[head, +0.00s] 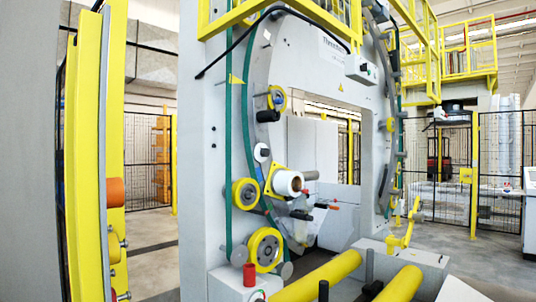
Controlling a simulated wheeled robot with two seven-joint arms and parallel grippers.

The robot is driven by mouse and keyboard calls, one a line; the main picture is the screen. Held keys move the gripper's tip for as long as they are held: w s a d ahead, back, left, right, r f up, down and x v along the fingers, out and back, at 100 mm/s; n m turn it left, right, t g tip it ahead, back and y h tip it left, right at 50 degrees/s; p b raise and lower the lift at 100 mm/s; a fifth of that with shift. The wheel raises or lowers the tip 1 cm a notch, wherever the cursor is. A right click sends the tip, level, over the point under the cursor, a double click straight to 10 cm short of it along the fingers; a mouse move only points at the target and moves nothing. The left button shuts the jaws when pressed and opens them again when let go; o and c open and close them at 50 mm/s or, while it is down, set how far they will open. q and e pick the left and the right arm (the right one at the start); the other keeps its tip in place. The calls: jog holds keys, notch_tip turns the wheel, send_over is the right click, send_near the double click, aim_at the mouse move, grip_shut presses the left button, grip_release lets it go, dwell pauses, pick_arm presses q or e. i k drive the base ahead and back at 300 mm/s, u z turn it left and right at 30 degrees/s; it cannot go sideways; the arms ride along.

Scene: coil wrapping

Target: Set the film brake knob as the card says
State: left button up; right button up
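A large grey ring-shaped wrapping machine (222,140) stands in the middle of the head view. A white film roll (288,183) sits on a yellow bracket on its ring. Below and right of the roll hangs a translucent piece (297,213) with small dark handles and an orange tip (334,207). I cannot tell whether one of these is the film brake knob. No card with readable writing shows. Neither of my grippers is in view.
Yellow rollers (320,275) lie low in front of the ring, beside a red cylinder (249,275) on a grey box. A yellow post (116,130) with an orange roller stands close at left. Black mesh fencing (147,165) is behind. Open floor (470,255) shows at right.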

aim_at(264, 152)
jog(key=z, duration=0.3)
jog(key=i, duration=0.95)
jog(key=z, duration=0.4)
